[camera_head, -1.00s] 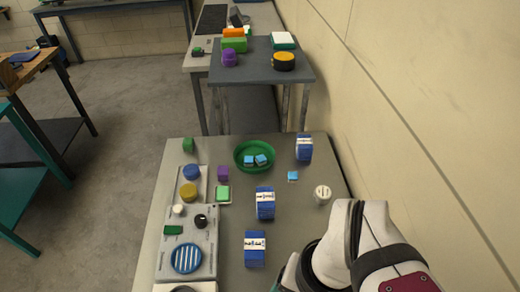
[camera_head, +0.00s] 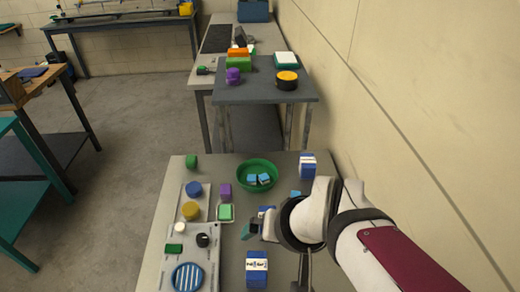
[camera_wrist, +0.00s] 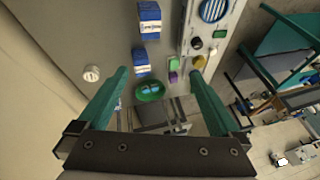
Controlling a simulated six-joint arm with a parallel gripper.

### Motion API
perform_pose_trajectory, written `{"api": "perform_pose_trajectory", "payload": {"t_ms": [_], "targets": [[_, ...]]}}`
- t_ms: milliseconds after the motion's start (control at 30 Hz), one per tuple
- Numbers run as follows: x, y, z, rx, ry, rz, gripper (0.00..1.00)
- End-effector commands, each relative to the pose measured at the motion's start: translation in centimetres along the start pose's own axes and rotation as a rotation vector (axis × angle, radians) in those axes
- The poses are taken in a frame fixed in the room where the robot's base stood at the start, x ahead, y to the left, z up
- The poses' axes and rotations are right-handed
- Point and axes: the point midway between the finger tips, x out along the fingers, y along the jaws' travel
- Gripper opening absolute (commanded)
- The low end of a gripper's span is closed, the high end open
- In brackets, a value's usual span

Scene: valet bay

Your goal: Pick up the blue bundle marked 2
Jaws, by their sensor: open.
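Three blue bundles with white printed bands are on the table; their numbers are too small to read surely. The front bundle (camera_head: 257,270) stands near the table's front and shows in the wrist view (camera_wrist: 149,20). The middle bundle (camera_head: 264,211) is mostly hidden by my arm in the head view but clear in the wrist view (camera_wrist: 140,62). The back bundle (camera_head: 307,166) stands at the right rear. My gripper (camera_wrist: 158,73) is open and empty, its teal fingers apart. In the head view its teal finger (camera_head: 247,231) shows left of the wrist, above the table.
A green bowl (camera_head: 240,174) with light blue blocks stands behind my gripper. A panel (camera_head: 205,222) with knobs and a striped blue disc lies left. A white round knob (camera_wrist: 91,73) stands at the wall side. The wall (camera_head: 420,120) bounds the right.

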Motion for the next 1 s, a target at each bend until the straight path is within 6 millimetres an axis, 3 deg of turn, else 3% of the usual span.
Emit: {"api": "perform_pose_trajectory", "payload": {"t_ms": [200,400,500,700,833,1000], "targets": [[3.5,-1.6,-8.2,-0.148,0.335,-0.012,1.00],[4.4,-0.8,-14.8,-0.262,0.668,0.130,1.00],[10.2,1.0,-12.2,-0.265,0.653,0.133,1.00],[19.7,3.8,-8.5,-0.260,0.660,0.132,1.00],[23.6,4.9,-7.1,-0.258,0.669,0.129,1.00],[25.6,5.3,-7.4,-0.257,0.678,0.127,1.00]]}}
